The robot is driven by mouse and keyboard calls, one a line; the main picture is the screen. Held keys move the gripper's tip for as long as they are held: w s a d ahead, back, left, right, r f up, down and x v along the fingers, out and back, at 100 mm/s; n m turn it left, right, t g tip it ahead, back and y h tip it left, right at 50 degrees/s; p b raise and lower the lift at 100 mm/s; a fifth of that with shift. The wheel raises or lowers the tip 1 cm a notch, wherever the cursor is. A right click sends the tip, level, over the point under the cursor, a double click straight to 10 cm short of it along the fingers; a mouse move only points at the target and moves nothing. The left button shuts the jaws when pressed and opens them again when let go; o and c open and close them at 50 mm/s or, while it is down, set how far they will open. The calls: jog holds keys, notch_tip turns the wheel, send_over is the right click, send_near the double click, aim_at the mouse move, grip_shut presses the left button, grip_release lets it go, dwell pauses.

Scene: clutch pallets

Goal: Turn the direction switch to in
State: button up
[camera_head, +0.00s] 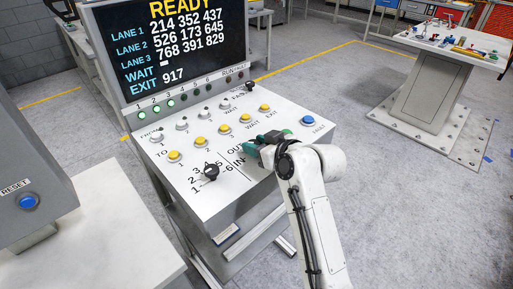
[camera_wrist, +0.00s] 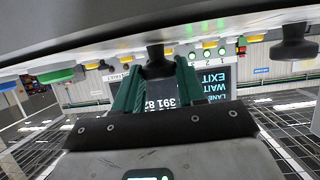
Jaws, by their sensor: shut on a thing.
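The direction switch shows in the wrist view as a black knob (camera_wrist: 158,66) on the panel's underside-up face. My gripper (camera_wrist: 157,80) has its two green fingers on either side of this knob, shut on it. In the head view my gripper (camera_head: 265,144) is down at the console panel (camera_head: 212,200), just right of the printed OUT and IN labels (camera_head: 238,156). The arm and fingers hide the switch there, so which way it points cannot be told.
A black rotary selector (camera_head: 210,172) with numbers around it sits left of my gripper. Yellow buttons (camera_head: 246,118) and a blue button (camera_head: 308,120) are close by. The display (camera_head: 175,45) stands behind, and a RESET box (camera_head: 30,190) stands at the left.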

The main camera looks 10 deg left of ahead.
jog(key=n+g+y+b, duration=0.1)
jog(key=n+g+b, duration=0.1)
jog(key=n+g+y+b, duration=0.1)
jog(key=g+b, duration=0.1)
jog(key=b, duration=0.1)
jog(key=n+g+y+b, duration=0.1)
jog(key=n+g+b, duration=0.1)
jog(key=b, duration=0.1)
jog(key=shift+w+d+f+n, duration=0.2)
jog(key=shift+w+f+n, duration=0.1)
jog(key=shift+w, duration=0.1)
jog(key=n+g+b, duration=0.1)
jog(key=g+b, duration=0.1)
jog(key=n+g+b, duration=0.2)
jog(key=b, duration=0.1)
jog(key=shift+w+r+n, duration=0.15)
jog(key=shift+r+n, duration=0.05)
jog(key=shift+n, duration=0.1)
jog(key=shift+r+n+g+b, duration=0.1)
jog(key=shift+n+g+b, duration=0.2)
jog(key=shift+g+b, duration=0.15)
jog(key=o, duration=1)
jog(key=v, duration=1)
jog(key=shift+d, duration=0.35)
